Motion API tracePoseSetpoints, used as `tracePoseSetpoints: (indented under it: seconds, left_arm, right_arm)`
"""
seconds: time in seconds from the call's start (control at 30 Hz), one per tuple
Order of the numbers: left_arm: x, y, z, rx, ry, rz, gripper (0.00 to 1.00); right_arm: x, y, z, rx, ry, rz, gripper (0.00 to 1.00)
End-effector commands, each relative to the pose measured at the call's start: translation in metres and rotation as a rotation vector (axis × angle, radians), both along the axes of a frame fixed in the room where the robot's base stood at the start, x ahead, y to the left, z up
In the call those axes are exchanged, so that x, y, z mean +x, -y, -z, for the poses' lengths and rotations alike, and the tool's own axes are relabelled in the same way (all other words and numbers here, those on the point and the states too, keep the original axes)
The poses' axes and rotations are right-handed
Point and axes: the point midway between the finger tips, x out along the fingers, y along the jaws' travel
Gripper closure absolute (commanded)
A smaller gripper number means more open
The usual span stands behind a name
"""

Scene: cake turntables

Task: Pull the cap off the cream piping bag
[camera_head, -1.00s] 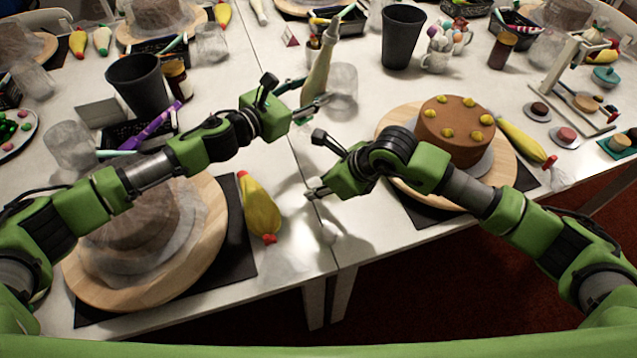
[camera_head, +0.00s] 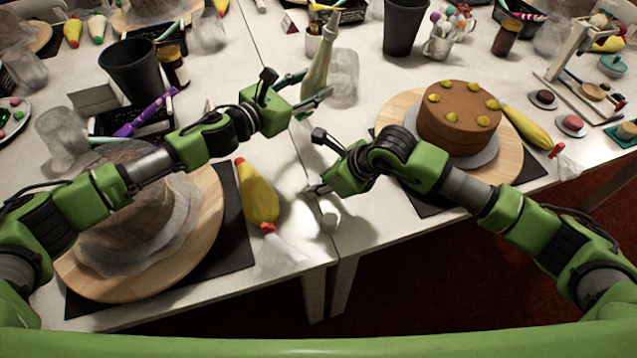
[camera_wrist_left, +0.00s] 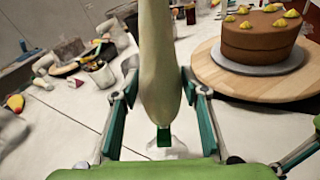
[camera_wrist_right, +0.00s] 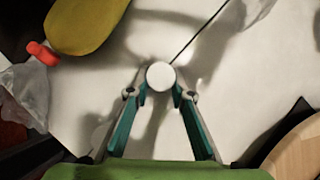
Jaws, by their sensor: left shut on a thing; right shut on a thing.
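The cream piping bag (camera_head: 317,72) stands nearly upright in my left gripper (camera_head: 314,92), with its narrow tip pointing up. In the left wrist view the bag (camera_wrist_left: 160,60) runs between the two fingers, with a green piece (camera_wrist_left: 164,137) at its lower end. Its tip is out of that view. My right gripper (camera_head: 316,192) is lower and nearer me, with its fingertips closed on a small white round piece, which looks like the cap. In the right wrist view this cap (camera_wrist_right: 160,75) shows as a white disc between the fingertips, apart from the bag.
A yellow piping bag (camera_head: 258,192) lies below my left arm, beside a covered cake on a wooden board (camera_head: 205,240). A chocolate cake (camera_head: 459,117) stands behind my right arm, with another yellow bag (camera_head: 527,127) beside it.

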Motion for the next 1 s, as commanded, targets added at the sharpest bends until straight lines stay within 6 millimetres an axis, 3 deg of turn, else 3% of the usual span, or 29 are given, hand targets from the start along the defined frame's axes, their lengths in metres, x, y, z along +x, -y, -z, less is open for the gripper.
tracePoseSetpoints:
  seconds: [0.27, 0.3, 0.37, 0.73, 1.0]
  left_arm:
    - [0.000, 0.000, 0.004, -0.001, 0.002, 0.000, 0.66]
    - [0.000, 0.000, 0.003, -0.001, 0.002, 0.000, 0.66]
    - [0.000, 0.000, 0.003, -0.001, 0.002, 0.000, 0.66]
    - [0.000, 0.000, 0.002, -0.001, 0.002, 0.000, 0.66]
    - [0.000, 0.000, -0.011, -0.001, 0.002, 0.000, 0.66]
  right_arm:
    - [0.000, 0.000, 0.005, 0.000, 0.000, 0.000, 1.00]
    - [0.000, 0.000, 0.004, 0.000, 0.000, 0.000, 0.74]
    - [0.000, 0.000, 0.004, 0.000, 0.000, 0.000, 0.60]
    - [0.000, 0.000, 0.002, 0.000, 0.000, 0.000, 0.60]
    - [0.000, 0.000, -0.017, 0.001, 0.001, 0.000, 0.60]
